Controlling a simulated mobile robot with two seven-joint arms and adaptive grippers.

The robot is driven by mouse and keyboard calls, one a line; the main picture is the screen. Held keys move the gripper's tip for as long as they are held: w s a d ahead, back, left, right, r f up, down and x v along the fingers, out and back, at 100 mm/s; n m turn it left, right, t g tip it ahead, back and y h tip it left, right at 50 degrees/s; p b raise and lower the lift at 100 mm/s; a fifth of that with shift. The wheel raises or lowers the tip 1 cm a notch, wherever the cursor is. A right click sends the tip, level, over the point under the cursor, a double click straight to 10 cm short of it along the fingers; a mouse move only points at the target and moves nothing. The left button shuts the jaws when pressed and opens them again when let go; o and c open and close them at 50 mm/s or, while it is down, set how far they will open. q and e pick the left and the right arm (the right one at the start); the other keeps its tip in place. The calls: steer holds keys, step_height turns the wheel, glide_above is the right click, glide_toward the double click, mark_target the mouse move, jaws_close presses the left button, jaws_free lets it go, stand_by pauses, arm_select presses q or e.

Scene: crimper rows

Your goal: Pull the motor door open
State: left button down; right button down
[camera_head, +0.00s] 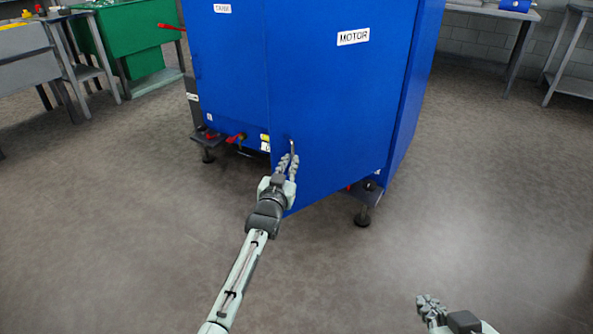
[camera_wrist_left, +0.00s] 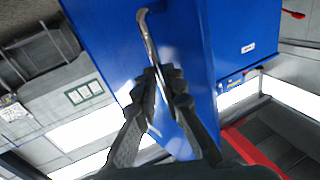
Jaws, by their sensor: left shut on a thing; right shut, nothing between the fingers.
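The motor door (camera_head: 335,105) is a blue panel with a white MOTOR label (camera_head: 353,36) on the front of a blue cabinet. The door stands ajar, its lower left edge swung out from the cabinet. Its metal bar handle (camera_head: 292,148) is near the lower left edge. My left gripper (camera_head: 287,165) is shut on the handle; in the left wrist view its fingers (camera_wrist_left: 166,85) close around the lower part of the handle (camera_wrist_left: 147,35). My right gripper (camera_head: 430,308) is at the bottom right of the head view, shut and empty, away from the cabinet.
The TANK panel (camera_head: 225,70) is left of the door, with a red valve handle (camera_head: 236,138) below it. A cabinet foot (camera_head: 363,216) stands under the right side. A green bin (camera_head: 130,35) and grey tables are at the back left. The floor (camera_head: 470,200) in front is clear.

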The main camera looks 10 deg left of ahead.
arm_select(q)
steer(key=c, duration=2.2)
jaws_free()
steer(key=shift+n, duration=0.5)
steer(key=d, duration=0.1)
steer(key=d+r, duration=0.1)
steer(key=d, duration=0.2)
steer(key=shift+s+d+r, duration=0.1)
steer(key=shift+d+r, duration=0.05)
steer(key=shift+r, duration=0.25)
steer(key=o, duration=0.3)
steer(key=shift+w+f, duration=0.1)
steer(key=shift+w, duration=0.15)
steer(key=s+a+f, duration=0.2)
steer(key=s+a, duration=0.4)
steer(key=s, duration=0.2)
steer(key=shift+s+m, duration=0.25)
steer(key=shift+m, duration=0.05)
steer(key=shift+a+f, duration=0.1)
